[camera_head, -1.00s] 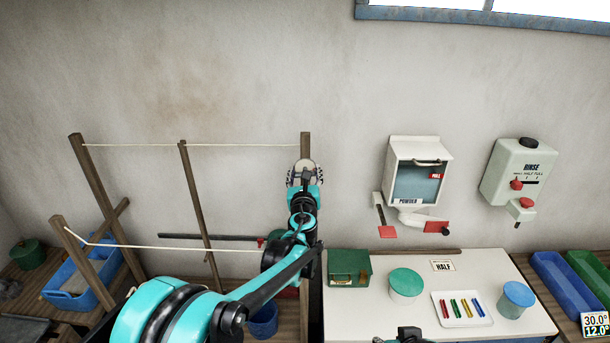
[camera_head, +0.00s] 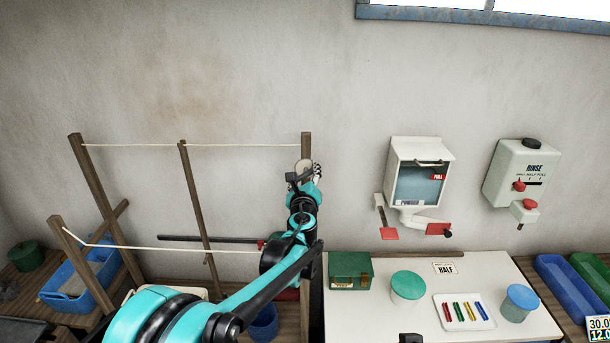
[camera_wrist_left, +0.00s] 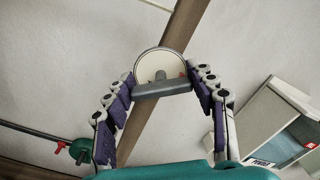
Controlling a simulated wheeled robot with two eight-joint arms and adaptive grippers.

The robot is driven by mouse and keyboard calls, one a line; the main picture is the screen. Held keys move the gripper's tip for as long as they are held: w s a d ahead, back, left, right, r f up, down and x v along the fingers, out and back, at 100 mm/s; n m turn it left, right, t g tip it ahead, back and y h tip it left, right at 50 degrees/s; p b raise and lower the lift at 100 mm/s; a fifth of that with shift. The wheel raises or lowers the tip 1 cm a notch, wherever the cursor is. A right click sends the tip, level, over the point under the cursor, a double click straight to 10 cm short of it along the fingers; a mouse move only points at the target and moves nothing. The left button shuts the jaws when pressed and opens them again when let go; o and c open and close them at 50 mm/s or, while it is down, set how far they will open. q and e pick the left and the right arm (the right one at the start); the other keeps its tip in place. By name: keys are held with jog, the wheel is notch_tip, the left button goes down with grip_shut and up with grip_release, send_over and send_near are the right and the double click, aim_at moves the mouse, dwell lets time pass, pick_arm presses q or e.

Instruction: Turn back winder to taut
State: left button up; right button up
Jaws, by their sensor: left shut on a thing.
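The back winder (camera_head: 303,168) is a pale round disc on the upper part of the right wooden post (camera_head: 306,143). In the left wrist view its white face (camera_wrist_left: 160,64) shows with a grey grip bar (camera_wrist_left: 162,89) across it and a small red mark. My left gripper (camera_head: 309,174) is at the winder, shut on the grip bar with a purple-padded finger at each end. The back line (camera_head: 190,146) runs nearly straight from the left post to the right post. Only a dark piece of my right arm (camera_head: 410,338) shows at the bottom edge.
The front line (camera_head: 170,248) runs low behind my left arm. A powder dispenser (camera_head: 420,165) and a rinse dispenser (camera_head: 515,170) hang on the wall to the right. The white table (camera_head: 385,318) below holds a green box, tubs and a peg tray.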

pick_arm(q)
jog(key=o, duration=1.2)
jog(key=shift+s, duration=0.1)
jog(key=s, duration=1.2)
jog(key=shift+a, duration=0.15)
jog(key=shift+w, duration=0.1)
